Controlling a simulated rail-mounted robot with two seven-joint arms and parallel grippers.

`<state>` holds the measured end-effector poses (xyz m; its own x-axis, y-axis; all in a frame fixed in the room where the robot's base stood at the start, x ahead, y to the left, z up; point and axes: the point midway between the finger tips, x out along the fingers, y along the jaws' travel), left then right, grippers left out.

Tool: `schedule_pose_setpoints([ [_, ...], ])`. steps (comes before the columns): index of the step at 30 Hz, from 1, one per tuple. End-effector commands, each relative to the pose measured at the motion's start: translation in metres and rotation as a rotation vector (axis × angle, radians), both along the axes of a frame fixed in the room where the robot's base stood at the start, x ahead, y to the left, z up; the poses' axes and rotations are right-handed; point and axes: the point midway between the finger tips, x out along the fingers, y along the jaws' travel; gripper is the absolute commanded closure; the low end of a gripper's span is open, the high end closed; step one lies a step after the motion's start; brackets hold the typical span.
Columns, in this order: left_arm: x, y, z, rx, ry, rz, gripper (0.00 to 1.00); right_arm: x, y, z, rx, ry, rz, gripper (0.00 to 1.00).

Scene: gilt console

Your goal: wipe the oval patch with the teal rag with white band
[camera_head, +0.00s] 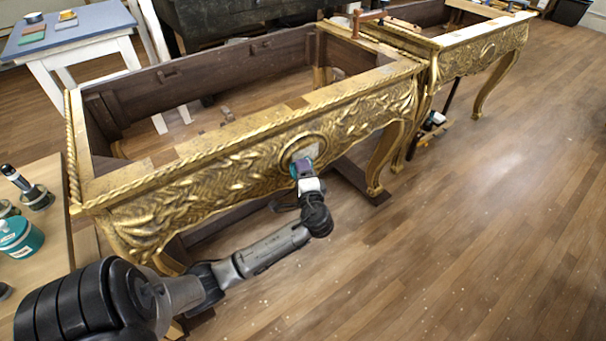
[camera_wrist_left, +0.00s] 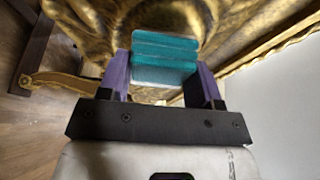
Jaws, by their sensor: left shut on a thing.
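The oval patch (camera_head: 308,149) is a pale oval within a gilt ring on the carved front of the near console (camera_head: 220,165). My left gripper (camera_head: 302,168) is at its lower part, pointing at the console front. In the left wrist view the purple fingers (camera_wrist_left: 163,78) are shut on the folded teal rag (camera_wrist_left: 165,52), which projects beyond their tips towards the gilt carving. I cannot tell whether the rag touches the patch. The rag's white band is not clear. The gripper hides part of the patch. My right gripper is not in view.
A wooden table (camera_head: 48,250) at left holds a teal tub (camera_head: 20,238) and other jars. A blue-topped table (camera_head: 68,38) stands at the back left. A second gilt console (camera_head: 485,52) adjoins at the right. Open wooden floor (camera_head: 480,220) lies at right.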

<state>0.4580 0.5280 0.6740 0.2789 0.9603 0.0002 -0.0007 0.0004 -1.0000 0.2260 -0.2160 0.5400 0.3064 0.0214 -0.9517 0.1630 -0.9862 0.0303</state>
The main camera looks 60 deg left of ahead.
Motion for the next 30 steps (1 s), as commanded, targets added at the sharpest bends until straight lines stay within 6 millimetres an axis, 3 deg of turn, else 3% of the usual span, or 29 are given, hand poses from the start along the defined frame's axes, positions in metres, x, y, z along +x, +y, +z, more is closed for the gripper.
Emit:
schedule_pose_setpoints([
  [30, -0.001, 0.01, 0.0, 0.0, 0.001, 0.0, 0.6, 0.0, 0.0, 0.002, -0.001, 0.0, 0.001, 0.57],
])
